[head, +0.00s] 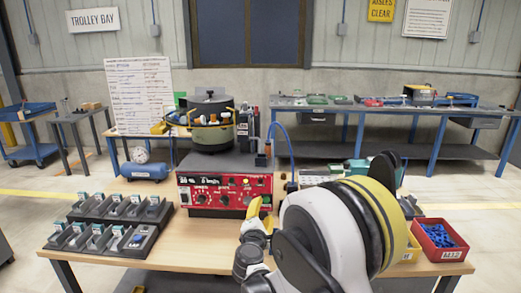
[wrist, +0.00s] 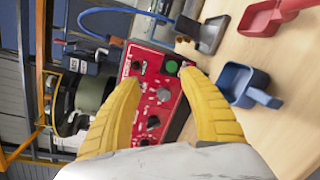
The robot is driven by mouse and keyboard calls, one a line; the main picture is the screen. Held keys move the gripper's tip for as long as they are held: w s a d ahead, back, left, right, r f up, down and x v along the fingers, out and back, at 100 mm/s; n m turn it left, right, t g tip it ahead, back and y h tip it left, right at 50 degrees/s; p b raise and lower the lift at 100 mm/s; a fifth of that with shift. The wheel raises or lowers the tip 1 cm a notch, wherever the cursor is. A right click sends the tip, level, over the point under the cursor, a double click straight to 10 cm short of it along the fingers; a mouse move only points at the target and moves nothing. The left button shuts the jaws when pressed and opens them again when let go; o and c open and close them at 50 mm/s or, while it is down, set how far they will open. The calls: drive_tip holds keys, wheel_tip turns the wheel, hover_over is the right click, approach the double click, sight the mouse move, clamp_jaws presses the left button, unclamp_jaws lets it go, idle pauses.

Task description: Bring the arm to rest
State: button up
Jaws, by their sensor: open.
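My gripper (wrist: 160,78) is open, with its two yellow fingers spread and nothing held between them in the wrist view. In the head view my gripper (head: 261,211) shows only partly, in front of the red control box (head: 225,192) and above the wooden table (head: 190,258). The wrist view is turned sideways, and the red control box (wrist: 158,97) shows beyond and between the fingers. My arm fills the lower right middle of the head view and hides part of the table.
The bowl feeder (head: 210,125) stands behind the control panel. Black trays (head: 100,240) with several small parts lie at left. A red bin (head: 437,240) of blue pieces is at right. A blue scoop (wrist: 238,82) and a red scoop (wrist: 265,20) lie beside my gripper in the wrist view.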

drive_tip(key=s+d+r+m+g+h, duration=0.1)
drive_tip(key=s+d+r+m+g, duration=0.2)
drive_tip(key=s+d+r+m, duration=0.35)
drive_tip(key=s+d+r+m+g, duration=0.3)
drive_tip(key=s+d+m, duration=0.4)
drive_tip(key=s+d, duration=0.4)
drive_tip(key=s+f+m+g+y, duration=0.1)
drive_tip(key=s+m, duration=0.3)
drive_tip(key=s, duration=0.6)
drive_tip(key=s+d+f+m+g+y, duration=0.1)
drive_tip(key=s+m, duration=0.4)
drive_tip(key=s, duration=0.6)
wheel_tip(320, 180, down, 2)
drive_tip(key=shift+s+d+f+g+y, duration=0.15)
drive_tip(key=shift+d+g+y, duration=0.15)
drive_tip(key=shift+g+y, duration=0.4)
